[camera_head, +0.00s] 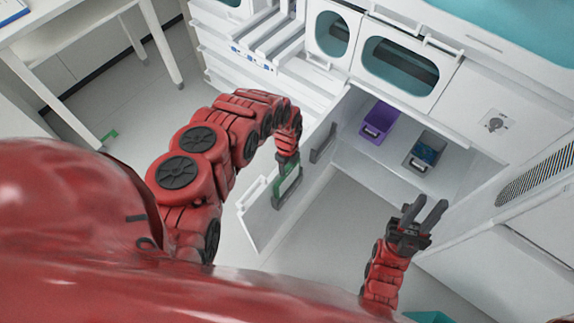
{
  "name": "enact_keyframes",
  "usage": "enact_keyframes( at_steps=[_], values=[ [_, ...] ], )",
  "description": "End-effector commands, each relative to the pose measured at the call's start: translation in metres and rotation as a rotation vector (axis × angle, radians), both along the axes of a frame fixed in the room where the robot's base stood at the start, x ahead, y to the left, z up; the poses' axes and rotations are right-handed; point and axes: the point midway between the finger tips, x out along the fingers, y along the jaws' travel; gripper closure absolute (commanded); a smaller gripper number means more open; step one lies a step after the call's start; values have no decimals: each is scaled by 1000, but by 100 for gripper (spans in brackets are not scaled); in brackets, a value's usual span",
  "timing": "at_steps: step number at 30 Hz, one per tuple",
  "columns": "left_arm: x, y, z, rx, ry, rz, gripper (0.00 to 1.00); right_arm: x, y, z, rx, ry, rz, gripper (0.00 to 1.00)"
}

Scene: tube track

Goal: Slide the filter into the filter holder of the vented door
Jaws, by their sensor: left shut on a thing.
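My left gripper (287,160) is shut on the green-framed filter (291,178) and holds it upright at the outer part of the open white door (262,217) on the left. A dark grey frame, which looks like the filter holder (278,195), shows at the filter's lower left. The filter overlaps it in the picture, and I cannot tell how far it is inside. The gripper's fingertips are mostly hidden. My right gripper (427,207) is open and empty, with its fingers apart, in front of the cabinet opening.
Inside the open cabinet (352,165) stand a purple bin (377,121) and a grey bin (426,150) with blue contents. A panel with a dark mesh grille (537,174) stands at the right. Floor is clear below the door.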

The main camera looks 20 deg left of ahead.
Motion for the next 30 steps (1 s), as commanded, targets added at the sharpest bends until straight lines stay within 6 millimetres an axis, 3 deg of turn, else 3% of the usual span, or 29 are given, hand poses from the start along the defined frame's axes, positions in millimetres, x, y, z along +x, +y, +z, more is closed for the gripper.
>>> enact_keyframes(
  at_steps=[30],
  values=[
    [0,-1,-15,0,1,-1,100,0,0,-13,0,0,0,70]
  ],
)
